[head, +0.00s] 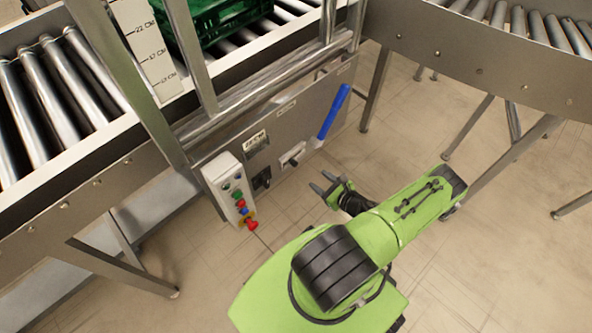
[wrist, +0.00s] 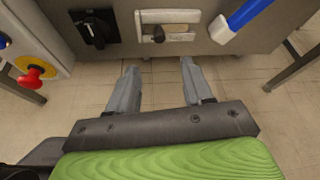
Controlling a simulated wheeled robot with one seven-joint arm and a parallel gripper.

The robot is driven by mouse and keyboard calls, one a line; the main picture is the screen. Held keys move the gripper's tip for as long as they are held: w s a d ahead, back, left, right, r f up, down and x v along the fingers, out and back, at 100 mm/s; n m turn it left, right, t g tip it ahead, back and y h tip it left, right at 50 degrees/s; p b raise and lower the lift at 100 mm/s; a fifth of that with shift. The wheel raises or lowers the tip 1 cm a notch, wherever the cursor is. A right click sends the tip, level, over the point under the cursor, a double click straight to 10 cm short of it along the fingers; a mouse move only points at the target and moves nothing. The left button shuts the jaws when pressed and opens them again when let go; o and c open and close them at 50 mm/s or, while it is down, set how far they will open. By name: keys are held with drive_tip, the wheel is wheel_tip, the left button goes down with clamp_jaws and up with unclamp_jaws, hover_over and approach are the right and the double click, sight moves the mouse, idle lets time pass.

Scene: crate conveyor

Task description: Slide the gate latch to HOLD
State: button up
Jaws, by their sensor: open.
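The gate latch looks to be the pale slide plate with a small knob (head: 292,154) on the grey panel under the conveyor. In the wrist view the latch plate (wrist: 168,24) is at the top centre, with a dark knob (wrist: 158,34) at its left part. Its lettering is too small to read. My gripper (head: 326,182) is open and empty, in front of the panel and to the right of and below the latch. In the wrist view my two fingers (wrist: 158,72) point toward the panel just below the latch, apart from it.
A black rotary switch (wrist: 94,28) is left of the latch, a blue lever (head: 333,112) right. A control box (head: 229,188) with a red stop button (head: 251,224) is further left. A green crate (head: 212,22) is on the rollers above. The floor before the panel is clear.

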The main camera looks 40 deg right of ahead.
sight(296, 165)
drive_tip(key=b+x, duration=0.3)
drive_tip(key=x, duration=0.9)
drive_tip(key=shift+w+a+f+b, duration=0.1)
drive_tip(key=shift+w+f+b, duration=0.05)
drive_tip(key=shift+w+b, duration=0.2)
clamp_jaws()
